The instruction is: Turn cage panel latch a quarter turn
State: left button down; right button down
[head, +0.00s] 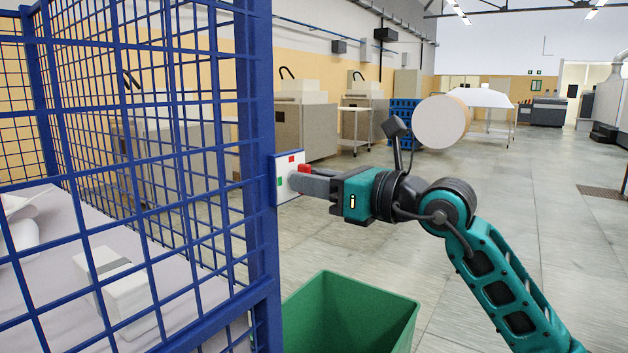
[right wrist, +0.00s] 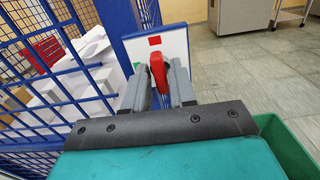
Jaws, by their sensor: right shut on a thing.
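The cage panel latch has a white plate (head: 283,187) with a red mark and a green mark, fixed on the blue post of the cage (head: 262,130). Its red handle (right wrist: 157,72) stands between my right gripper's fingers in the right wrist view, roughly upright and in line with the red mark on the white plate (right wrist: 152,45). My right gripper (head: 298,182) reaches the latch from the right and is shut on the handle; in the head view its fingers hide most of the handle. My left gripper is in neither view.
A green bin (head: 350,310) stands on the floor below my right gripper, close to the cage. Blue mesh and posts fill the left side, with white items on a pale surface (head: 70,240) behind them. The floor to the right is open.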

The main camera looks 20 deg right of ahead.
jog(key=c, duration=1.1)
grip_release()
jog(key=shift+c, duration=0.2)
jog(key=b+v, duration=0.2)
jog(key=v, duration=1.1)
